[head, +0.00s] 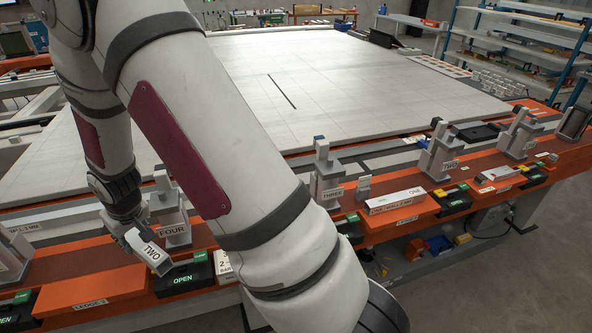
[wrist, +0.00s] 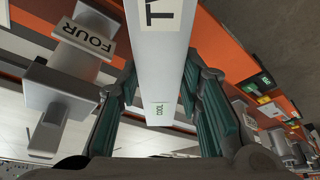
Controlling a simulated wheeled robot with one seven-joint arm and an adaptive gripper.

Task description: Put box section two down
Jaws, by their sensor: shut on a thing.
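Box section two (head: 148,254) is a pale grey bar with a "TWO" label, tilted in the head view at the lower left. My gripper (head: 122,220) is shut on it and holds it in front of the clamp labelled FOUR (head: 172,222). In the wrist view the bar (wrist: 163,65) runs between my teal finger pads (wrist: 165,100), with a small green "COOL" mark near its close end. Its far end leaves the top of that view. An orange ledge block (head: 88,300) with a "LEDGE" label sits below and left of the bar. I cannot tell whether the bar touches anything below.
Box section one (head: 395,201) lies on the orange rail to the right. Clamps labelled THREE (head: 329,172) and TWO (head: 441,152) stand along the rail. Black holders with green OPEN labels (head: 182,277) line the front edge. A large pale panel (head: 330,85) fills the table behind.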

